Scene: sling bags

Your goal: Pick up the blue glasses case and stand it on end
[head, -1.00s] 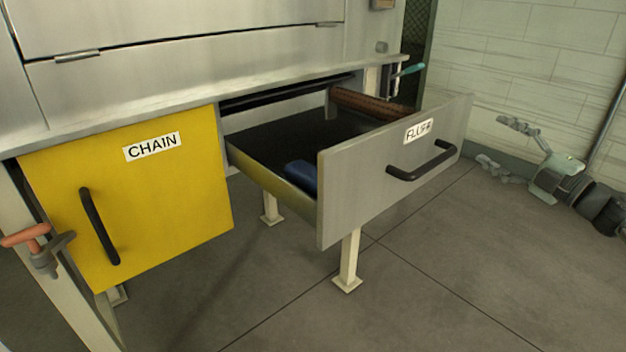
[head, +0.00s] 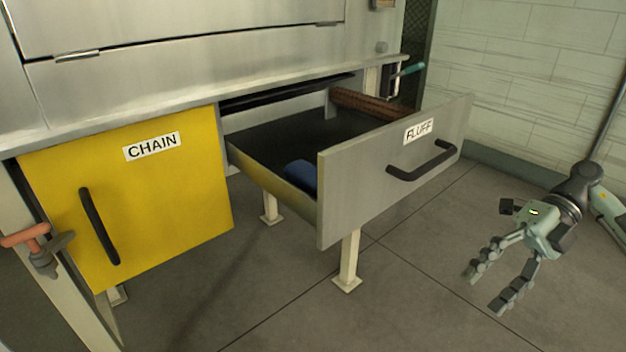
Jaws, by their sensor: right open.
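The blue glasses case (head: 301,178) lies inside the open drawer labelled FLUFF (head: 345,195), near its front left corner. The drawer's front panel hides part of the case. My right gripper (head: 484,288) is at the right of the head view, outside the drawer and well apart from the case. Its fingers are spread, point down and to the left, and hold nothing. My left gripper is not in the head view.
A brown ribbed roll (head: 365,103) lies at the drawer's back right. The yellow CHAIN door (head: 150,210) is shut at left. A steel worktop edge (head: 200,102) overhangs the back of the drawer. Clear floor lies between the drawer front and my right gripper.

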